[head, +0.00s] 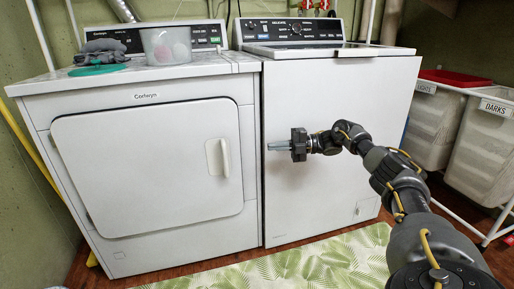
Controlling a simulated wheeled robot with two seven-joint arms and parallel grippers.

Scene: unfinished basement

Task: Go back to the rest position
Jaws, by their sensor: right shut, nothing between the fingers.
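My right arm comes in from the lower right. Its gripper (278,147) is shut and empty, pointing left in front of the white washer (340,100). From this view I cannot tell how far it is from the washer's front panel. The washer's lid is down. My left gripper is not in view.
The white dryer (150,165) stands left of the washer, its door closed. Gloves (102,50), a teal disc (98,70) and a clear tub (166,46) sit on it. Laundry bins (482,138) stand at right. A leaf-patterned rug (300,268) lies in front.

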